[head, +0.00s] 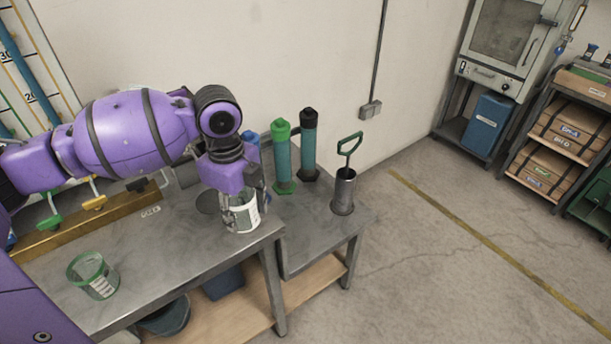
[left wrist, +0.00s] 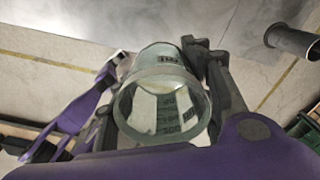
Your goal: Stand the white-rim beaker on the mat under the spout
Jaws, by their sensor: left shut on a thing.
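My left gripper (head: 243,205) is shut on a clear beaker with a white band (head: 244,218), held upright over the right part of the metal bench. In the left wrist view the beaker (left wrist: 165,105) sits between the two fingers, mouth towards the camera, with printed marks on its wall. I cannot tell whether its base touches the bench. A dark round patch, perhaps the mat (head: 207,202), lies just left of the gripper and is partly covered by it. I cannot make out a spout; my arm covers that area. My right gripper is not in view.
A green-rim beaker (head: 93,276) stands at the bench's front left. Green-topped (head: 283,160) and black (head: 309,145) cylinders and a metal cylinder with a green handle (head: 344,191) stand right of the gripper. Yellow and green levers (head: 95,202) are at the back left. The bench middle is clear.

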